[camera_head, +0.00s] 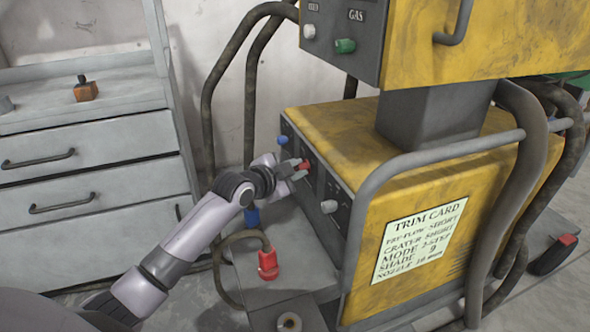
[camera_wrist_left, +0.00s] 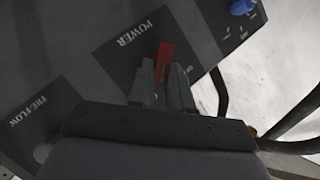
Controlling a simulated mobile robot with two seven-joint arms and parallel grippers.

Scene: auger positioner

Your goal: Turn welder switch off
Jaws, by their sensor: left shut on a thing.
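The welder (camera_head: 345,140) is a yellow machine with a dark front panel, standing in the middle of the head view. Its red power switch (camera_head: 304,164) sticks out of that panel. In the left wrist view the red switch (camera_wrist_left: 164,62) sits below the word POWER. My left gripper (camera_head: 298,171) is at the panel, shut on the red switch; its grey fingers (camera_wrist_left: 162,82) lie on both sides of it. The fingers and wrist hide part of the switch and its lower markings. My right gripper is not in view.
A blue knob (camera_head: 283,140) and a white knob (camera_head: 329,206) flank the switch. An upper yellow unit (camera_head: 480,40) overhangs behind. A grey rail (camera_head: 430,155) and thick hoses stand at the right. A grey drawer cabinet (camera_head: 90,150) is at the left.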

